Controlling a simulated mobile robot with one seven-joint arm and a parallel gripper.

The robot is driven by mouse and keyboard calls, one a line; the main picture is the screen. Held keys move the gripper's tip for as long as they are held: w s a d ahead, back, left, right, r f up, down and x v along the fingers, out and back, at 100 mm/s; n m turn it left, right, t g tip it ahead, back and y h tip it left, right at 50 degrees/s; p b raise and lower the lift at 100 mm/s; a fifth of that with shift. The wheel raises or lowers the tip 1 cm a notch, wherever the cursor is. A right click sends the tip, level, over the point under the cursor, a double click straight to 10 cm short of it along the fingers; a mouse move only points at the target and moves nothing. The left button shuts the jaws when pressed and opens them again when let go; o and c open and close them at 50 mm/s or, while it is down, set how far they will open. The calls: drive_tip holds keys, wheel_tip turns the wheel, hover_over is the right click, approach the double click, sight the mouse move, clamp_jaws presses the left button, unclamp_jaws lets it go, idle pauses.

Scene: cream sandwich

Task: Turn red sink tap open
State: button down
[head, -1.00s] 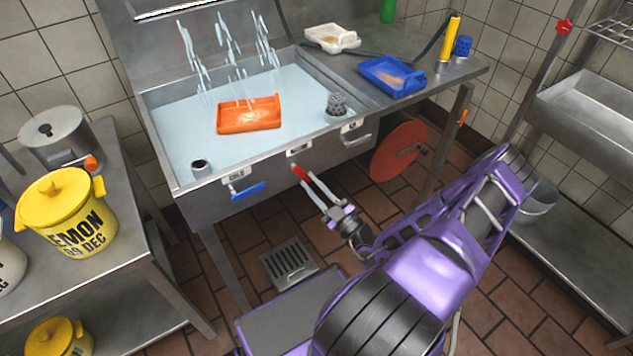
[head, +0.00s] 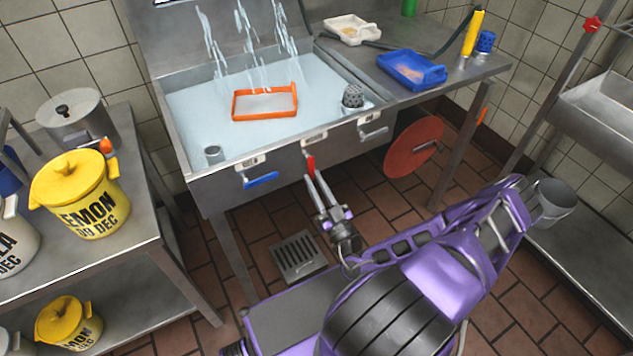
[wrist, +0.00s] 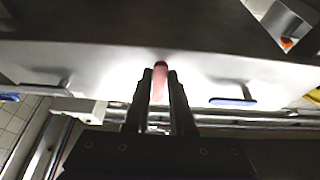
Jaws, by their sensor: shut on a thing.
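The red sink tap (head: 310,164) is a small red lever on the front face of the steel sink, between a blue-handled lever and a grey-handled lever. In the head view it now points down. My gripper (head: 317,182) reaches up to it from below, with its long thin fingers at the lever's lower end. In the wrist view the red lever (wrist: 160,80) lies between the two dark fingers of my gripper (wrist: 160,84), which are shut on it. The sink (head: 190,125) holds water, with streams falling from above.
A blue lever (head: 261,180) is left of the red tap and a grey lever (head: 374,134) right. An orange tray (head: 265,117) lies in the sink. A red disc (head: 413,148) stands right below the sink. Yellow lemon pots (head: 85,195) stand on the left table.

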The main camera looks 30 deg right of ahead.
idle(0.3)
drive_tip(key=c, duration=0.8)
unclamp_jaws()
drive_tip(key=shift+o, duration=0.2)
drive_tip(key=shift+s, duration=0.1)
drive_tip(key=v, duration=1.7)
drive_tip(key=shift+f+b, duration=0.15)
drive_tip(key=shift+b, duration=0.2)
drive_tip(key=shift+s+a, duration=0.1)
drive_tip(key=shift+s, duration=0.05)
